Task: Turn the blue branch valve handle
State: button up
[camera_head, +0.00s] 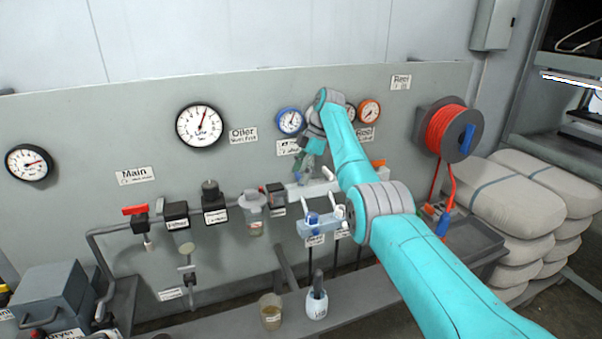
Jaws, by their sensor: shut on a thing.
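My gripper (307,168) is at the panel, below the blue-rimmed gauge (290,121) and just above the pale manifold block (312,188). It is small in view and partly covered by my teal arm. It is shut on the blue branch valve handle, which is mostly hidden by the fingers, so its angle cannot be told. An orange valve handle (378,163) shows to the right, past my forearm.
A lower block with a blue knob (312,218) sits beneath the manifold. A red-handled main valve (135,210), regulators and a clear bowl (252,212) line the pipe leftward. A red hose reel (447,130) and stacked sacks (545,195) are right. A jar (270,312) stands on the bench.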

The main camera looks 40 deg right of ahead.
jog(key=o, duration=1.1)
jog(key=shift+o, duration=0.2)
jog(key=shift+r, duration=0.1)
jog(key=v, duration=0.7)
jog(key=shift+s+d, duration=0.1)
jog(key=shift+d, duration=0.05)
